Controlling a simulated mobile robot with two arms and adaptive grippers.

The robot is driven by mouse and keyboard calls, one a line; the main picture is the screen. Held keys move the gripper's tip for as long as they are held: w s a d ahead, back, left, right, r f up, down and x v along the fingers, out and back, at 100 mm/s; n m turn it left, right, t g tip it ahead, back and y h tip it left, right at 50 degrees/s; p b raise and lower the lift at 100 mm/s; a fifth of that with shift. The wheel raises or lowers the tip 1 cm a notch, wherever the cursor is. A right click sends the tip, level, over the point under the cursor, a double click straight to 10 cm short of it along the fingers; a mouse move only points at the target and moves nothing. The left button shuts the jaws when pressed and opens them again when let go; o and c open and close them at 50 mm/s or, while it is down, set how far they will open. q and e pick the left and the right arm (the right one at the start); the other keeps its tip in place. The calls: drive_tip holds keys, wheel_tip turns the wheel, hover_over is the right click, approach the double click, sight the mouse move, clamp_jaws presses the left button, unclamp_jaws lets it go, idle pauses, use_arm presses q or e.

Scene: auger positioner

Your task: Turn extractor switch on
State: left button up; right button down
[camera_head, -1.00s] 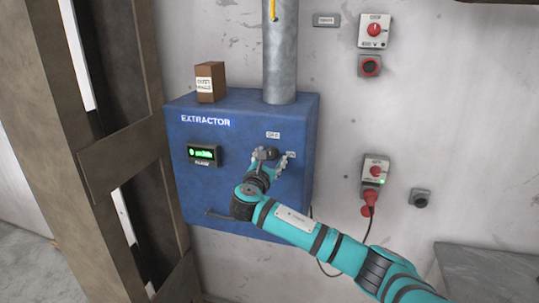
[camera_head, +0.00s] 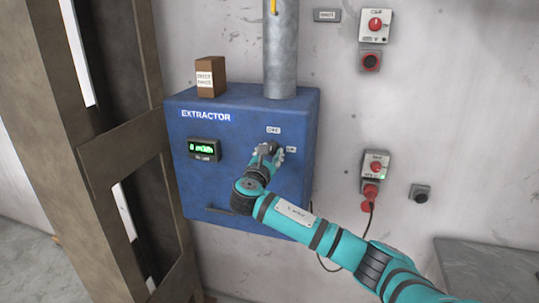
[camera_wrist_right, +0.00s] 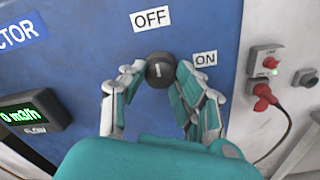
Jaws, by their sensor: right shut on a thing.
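The blue extractor box (camera_head: 235,185) hangs on the wall, with a green-lit flow display (camera_head: 204,149) on its front. The extractor switch is a round black knob (camera_wrist_right: 160,71), set below the OFF label (camera_wrist_right: 151,18) and left of the ON label (camera_wrist_right: 205,59). Its white mark stands about upright, toward OFF. My right gripper (camera_wrist_right: 157,80) is shut on the knob, one finger at each side. In the head view, my right gripper (camera_head: 267,152) partly covers the knob. The display reads 0 m3/h in the wrist view (camera_wrist_right: 31,115). My left gripper is not in view.
A grey pipe (camera_head: 281,50) rises from the box, and a small brown box (camera_head: 211,77) stands on top. To the right are wall switches (camera_head: 375,26) and a red plug (camera_head: 370,192) with a cable. A brown steel frame (camera_head: 90,150) stands at left.

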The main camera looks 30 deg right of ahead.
drive_tip(key=shift+f+m+b, duration=0.35)
drive_tip(key=shift+m+b, duration=0.45)
drive_tip(key=shift+b, duration=0.1)
drive_tip(key=shift+r+m+h+b, duration=0.1)
drive_tip(key=shift+m+h+b, duration=0.3)
drive_tip(key=shift+m+b, duration=7.5)
drive_tip(key=shift+m, duration=0.4)
drive_tip(key=c, duration=0.9)
unclamp_jaws()
drive_tip(key=shift+r, duration=0.1)
drive_tip(key=shift+c, duration=0.2)
